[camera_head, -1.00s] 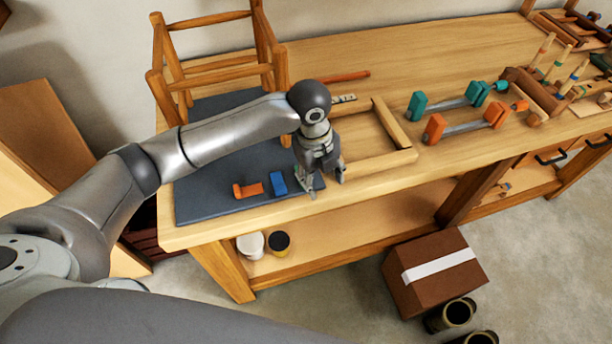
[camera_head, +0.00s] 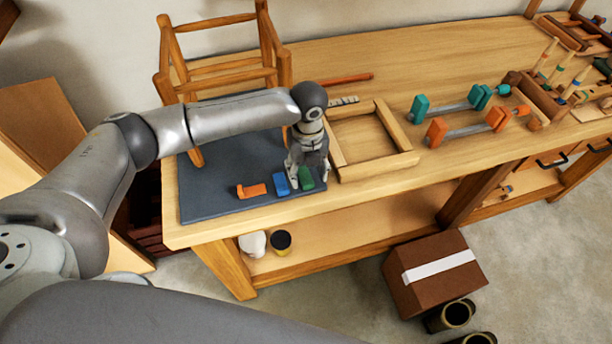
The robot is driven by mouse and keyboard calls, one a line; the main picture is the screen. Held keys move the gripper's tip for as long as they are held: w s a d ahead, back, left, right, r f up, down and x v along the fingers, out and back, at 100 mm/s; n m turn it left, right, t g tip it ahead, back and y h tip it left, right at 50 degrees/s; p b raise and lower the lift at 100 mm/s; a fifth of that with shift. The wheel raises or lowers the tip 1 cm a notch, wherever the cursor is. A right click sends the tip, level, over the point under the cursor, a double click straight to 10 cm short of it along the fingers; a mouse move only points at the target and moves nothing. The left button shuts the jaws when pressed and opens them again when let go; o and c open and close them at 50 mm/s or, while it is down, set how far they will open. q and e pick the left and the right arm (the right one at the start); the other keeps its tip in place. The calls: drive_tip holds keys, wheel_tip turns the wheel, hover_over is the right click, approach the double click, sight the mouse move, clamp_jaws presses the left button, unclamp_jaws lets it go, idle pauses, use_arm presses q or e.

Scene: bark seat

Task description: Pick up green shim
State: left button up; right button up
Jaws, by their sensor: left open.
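The green shim (camera_head: 306,180) lies on the dark mat (camera_head: 225,203) near the bench's front edge, to the right of a blue shim (camera_head: 281,184). My left gripper (camera_head: 308,180) is open and points down at the green shim. Its fingers show close to the shim's left and right sides and hide part of it. I cannot tell whether they touch it. An orange shim (camera_head: 252,190) lies further left on the mat. My right gripper is not in view.
A wooden frame (camera_head: 383,167) lies just right of the mat. A wooden stool frame (camera_head: 222,75) stands at the back left of the bench. Clamps with teal (camera_head: 419,108) and orange (camera_head: 437,131) jaws lie further right. A brown box (camera_head: 437,280) stands on the floor.

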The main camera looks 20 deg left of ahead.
sight(308, 181)
use_arm(q)
drive_tip(key=shift+f+p, duration=0.35)
drive_tip(key=shift+f, duration=1.45)
drive_tip(key=c, duration=0.8)
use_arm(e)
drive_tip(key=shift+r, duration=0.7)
use_arm(q)
drive_tip(key=shift+r+b, duration=0.35)
drive_tip(key=shift+r, duration=0.1)
drive_tip(key=shift+s+r+b, duration=0.2)
drive_tip(key=shift+r+b, duration=0.35)
drive_tip(key=shift+r, duration=0.7)
drive_tip(key=s+r+b, duration=0.2)
drive_tip(key=s+r, duration=0.7)
drive_tip(key=s, duration=0.4)
drive_tip(key=shift+s+d+r+b, duration=0.3)
drive_tip(key=shift+s+r, duration=0.05)
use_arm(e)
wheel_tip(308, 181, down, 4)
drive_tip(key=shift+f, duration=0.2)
